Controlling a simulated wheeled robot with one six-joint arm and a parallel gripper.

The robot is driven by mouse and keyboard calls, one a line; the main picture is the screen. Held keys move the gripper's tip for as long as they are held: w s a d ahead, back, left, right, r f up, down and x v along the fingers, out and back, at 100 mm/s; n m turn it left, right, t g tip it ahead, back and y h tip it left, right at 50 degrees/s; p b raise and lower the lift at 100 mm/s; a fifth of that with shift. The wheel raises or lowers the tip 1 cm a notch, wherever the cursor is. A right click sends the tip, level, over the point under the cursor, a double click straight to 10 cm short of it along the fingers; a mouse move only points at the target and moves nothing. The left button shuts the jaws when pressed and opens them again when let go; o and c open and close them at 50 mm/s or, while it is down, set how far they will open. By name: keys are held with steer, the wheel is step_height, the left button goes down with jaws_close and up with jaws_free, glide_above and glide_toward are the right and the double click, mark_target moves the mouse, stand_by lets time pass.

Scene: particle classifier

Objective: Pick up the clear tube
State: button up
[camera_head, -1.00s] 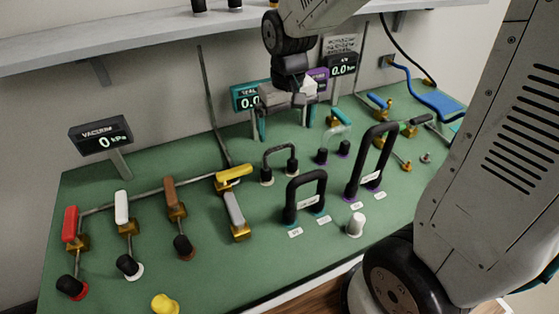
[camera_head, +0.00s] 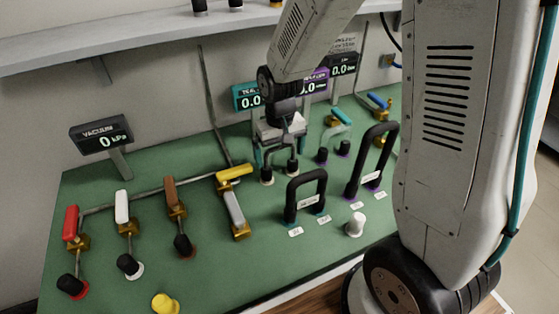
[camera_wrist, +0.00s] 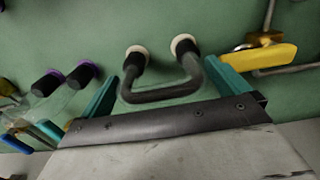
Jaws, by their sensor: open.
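The clear tube is a faint see-through arch (camera_head: 328,137) with two black end caps on purple rings, right of my gripper. In the wrist view the clear tube (camera_wrist: 62,103) lies at the left, outside the jaws, partly behind a finger. My gripper (camera_head: 280,151) points down, open, above a small dark U-shaped tube (camera_head: 279,156) with pale end rings. In the wrist view my gripper (camera_wrist: 161,77) has its teal fingers on either side of that dark tube (camera_wrist: 165,92). I cannot tell whether they touch it.
Two taller black loops (camera_head: 305,195) and (camera_head: 373,160) stand at the front right. A yellow-handled valve (camera_head: 234,172) is left of my gripper. Gauge displays (camera_head: 247,97) stand behind. Bare green board (camera_head: 130,215) shows between the valves at left.

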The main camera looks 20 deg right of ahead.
steer(key=c, duration=0.7)
steer(key=shift+r, duration=0.1)
step_height(320, 180, up, 18)
steer(key=shift+f, duration=0.1)
